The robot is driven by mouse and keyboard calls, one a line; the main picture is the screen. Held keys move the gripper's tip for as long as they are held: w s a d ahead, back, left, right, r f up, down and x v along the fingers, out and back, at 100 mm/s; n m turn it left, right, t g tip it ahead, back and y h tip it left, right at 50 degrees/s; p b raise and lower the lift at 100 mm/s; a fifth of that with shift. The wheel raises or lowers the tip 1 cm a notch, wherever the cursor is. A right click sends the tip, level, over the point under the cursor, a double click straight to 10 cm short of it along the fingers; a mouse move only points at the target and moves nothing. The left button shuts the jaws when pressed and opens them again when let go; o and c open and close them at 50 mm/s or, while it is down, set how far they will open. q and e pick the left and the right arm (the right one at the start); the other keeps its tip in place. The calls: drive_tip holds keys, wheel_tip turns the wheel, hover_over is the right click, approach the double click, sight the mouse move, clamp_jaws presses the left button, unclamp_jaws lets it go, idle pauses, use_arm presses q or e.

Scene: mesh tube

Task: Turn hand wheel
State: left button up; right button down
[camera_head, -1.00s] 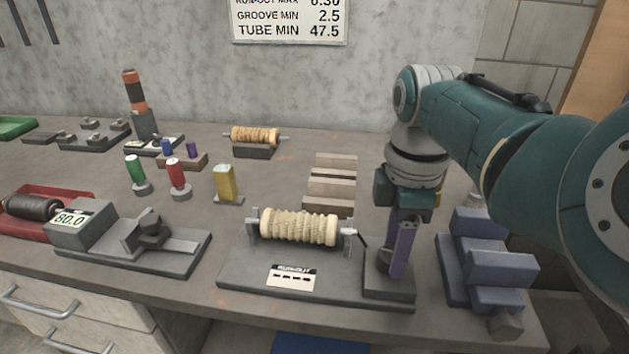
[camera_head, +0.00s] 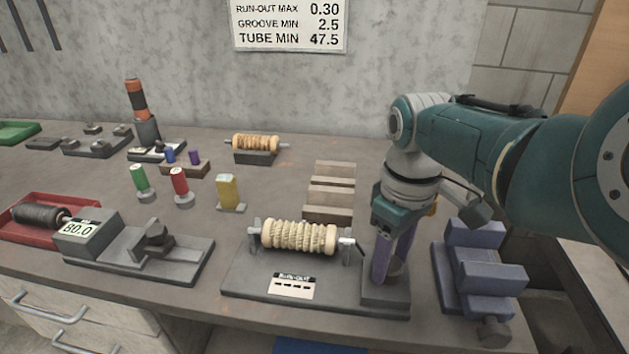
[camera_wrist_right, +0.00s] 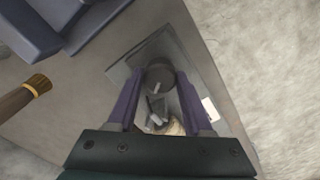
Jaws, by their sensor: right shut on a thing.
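A pale ribbed roller (camera_head: 298,237) lies across two supports on the dark run-out stand (camera_head: 235,287), which has a white label in front. My right gripper (camera_head: 391,272) points down over the stand's right-hand block, its two purple fingers on either side of the hand wheel. In the right wrist view the hand wheel shows as a dark round knob (camera_wrist_right: 159,78) between the fingertips of my right gripper (camera_wrist_right: 158,88). The gripper is shut on it. In the head view the fingers hide most of the wheel. My left gripper is not in view.
A yellow piece (camera_head: 229,191), a gauge reading 80.0 (camera_head: 80,231) and a red tray (camera_head: 90,205) are to the left. A wall sign (camera_head: 288,22) hangs behind.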

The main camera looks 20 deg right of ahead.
drive_tip(key=m, duration=0.3)
drive_tip(key=shift+m, duration=0.3)
drive_tip(key=m, duration=0.3)
drive_tip(key=shift+m+p, duration=0.3)
drive_tip(key=shift+p, duration=0.1)
drive_tip(key=m, duration=0.6)
drive_tip(key=shift+m, duration=0.3)
drive_tip(key=m, duration=0.6)
drive_tip(key=shift+w, duration=0.1)
drive_tip(key=m, duration=0.5)
drive_tip(key=shift+m, duration=0.9)
